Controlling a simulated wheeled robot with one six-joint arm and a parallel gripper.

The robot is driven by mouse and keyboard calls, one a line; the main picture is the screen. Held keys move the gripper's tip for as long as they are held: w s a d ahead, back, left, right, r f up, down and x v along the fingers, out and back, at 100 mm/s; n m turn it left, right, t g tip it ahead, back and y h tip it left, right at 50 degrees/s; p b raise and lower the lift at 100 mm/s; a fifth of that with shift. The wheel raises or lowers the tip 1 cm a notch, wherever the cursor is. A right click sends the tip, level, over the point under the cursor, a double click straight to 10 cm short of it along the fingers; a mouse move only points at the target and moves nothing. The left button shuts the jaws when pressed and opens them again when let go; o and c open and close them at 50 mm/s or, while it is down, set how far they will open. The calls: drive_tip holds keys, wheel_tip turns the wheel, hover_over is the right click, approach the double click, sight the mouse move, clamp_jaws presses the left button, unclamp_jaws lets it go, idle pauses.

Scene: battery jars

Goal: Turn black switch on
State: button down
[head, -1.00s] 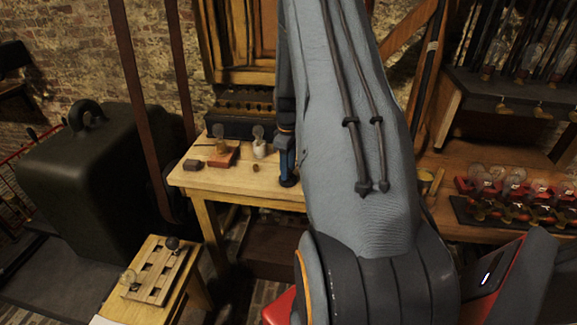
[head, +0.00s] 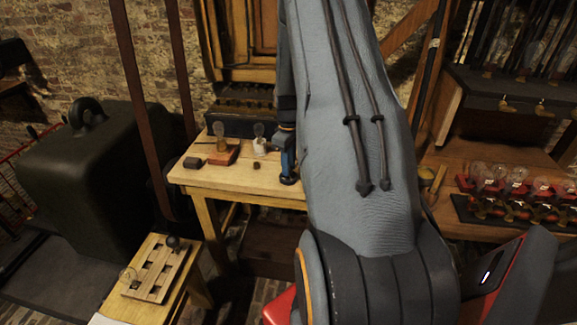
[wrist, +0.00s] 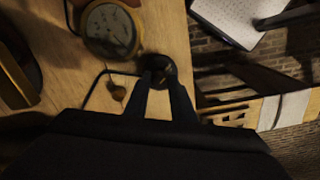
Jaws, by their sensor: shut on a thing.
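The black switch (wrist: 170,66) is a round dark disc with a small brass-coloured part, on the wooden table, in the wrist view. My gripper (wrist: 160,84) reaches onto it with its two dark fingers close together, shut on the switch. The fingertips hide part of it, and its on or off position cannot be told. In the head view my gripper (head: 288,176) points down at the right part of the small wooden table (head: 235,181); my arm hides what lies behind, and the switch is not clear there.
A brass-rimmed gauge (wrist: 110,30) and a dark cable (wrist: 92,92) lie near the switch. A bulb on a red base (head: 224,155) and a bulb in a white holder (head: 260,146) stand left of my gripper. A low slotted wooden stand (head: 157,270) is at the front left.

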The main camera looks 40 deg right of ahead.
drive_tip(key=m+b, duration=0.1)
drive_tip(key=m, duration=0.3)
drive_tip(key=m+b, duration=0.1)
drive_tip(key=m, duration=0.3)
drive_tip(key=m+b, duration=0.1)
drive_tip(key=m, duration=0.3)
drive_tip(key=shift+m+b, duration=0.55)
drive_tip(key=shift+m, duration=1.65)
drive_tip(key=c, duration=1.5)
unclamp_jaws()
drive_tip(key=shift+r+b, duration=1.05)
drive_tip(key=shift+r, duration=2.9)
